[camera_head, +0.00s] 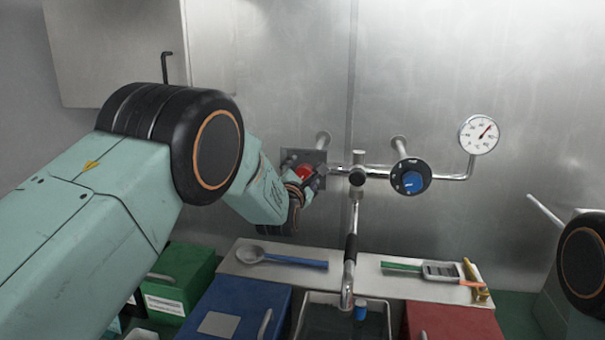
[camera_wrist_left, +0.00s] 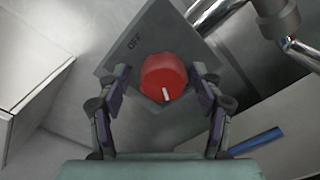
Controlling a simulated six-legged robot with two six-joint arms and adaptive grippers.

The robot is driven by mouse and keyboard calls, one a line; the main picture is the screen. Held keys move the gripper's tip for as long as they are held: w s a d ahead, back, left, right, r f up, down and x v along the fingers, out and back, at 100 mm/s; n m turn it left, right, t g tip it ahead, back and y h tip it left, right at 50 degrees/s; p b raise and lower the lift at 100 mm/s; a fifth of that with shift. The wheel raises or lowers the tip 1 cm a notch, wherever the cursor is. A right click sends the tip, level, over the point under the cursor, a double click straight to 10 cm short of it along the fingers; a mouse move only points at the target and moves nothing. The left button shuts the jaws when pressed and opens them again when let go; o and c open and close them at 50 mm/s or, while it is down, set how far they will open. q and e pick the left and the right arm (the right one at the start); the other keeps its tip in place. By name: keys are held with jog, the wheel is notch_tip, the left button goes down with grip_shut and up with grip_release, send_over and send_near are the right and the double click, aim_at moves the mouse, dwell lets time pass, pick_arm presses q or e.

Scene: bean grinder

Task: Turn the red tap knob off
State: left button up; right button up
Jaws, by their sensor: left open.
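The red tap knob (camera_wrist_left: 164,79) sits on a grey square plate (camera_wrist_left: 133,68) marked "OFF" in the left wrist view. A white mark on the knob points toward the bottom of that picture, away from the "OFF" label at the upper left. My left gripper (camera_wrist_left: 160,85) is open, with one finger on each side of the knob; I cannot tell whether they touch it. In the head view the red knob (camera_head: 304,172) is partly hidden by my left gripper (camera_head: 305,182). Part of my right arm shows at the right edge, but its gripper is out of view.
Metal pipes (camera_head: 378,170) carry a blue knob (camera_head: 412,181) and a round gauge (camera_head: 479,134) to the right. A spout (camera_head: 347,285) hangs over the sink. Below, a shelf (camera_head: 345,265) holds a ladle (camera_head: 290,261) and a grater (camera_head: 441,271). A wall cabinet (camera_head: 115,50) is at upper left.

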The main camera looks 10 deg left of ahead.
pick_arm(q)
jog(key=shift+d, duration=0.15)
jog(key=shift+s+d+r, duration=0.1)
jog(key=shift+d, duration=0.25)
jog(key=shift+c, duration=1)
jog(key=shift+s, duration=0.1)
jog(key=shift+c, duration=0.7)
jog(key=shift+a, duration=0.35)
jog(key=c, duration=0.4)
jog(key=shift+d, duration=0.15)
jog(key=c, duration=0.4)
pick_arm(e)
jog(key=shift+d+f, duration=0.1)
jog(key=shift+d, duration=0.1)
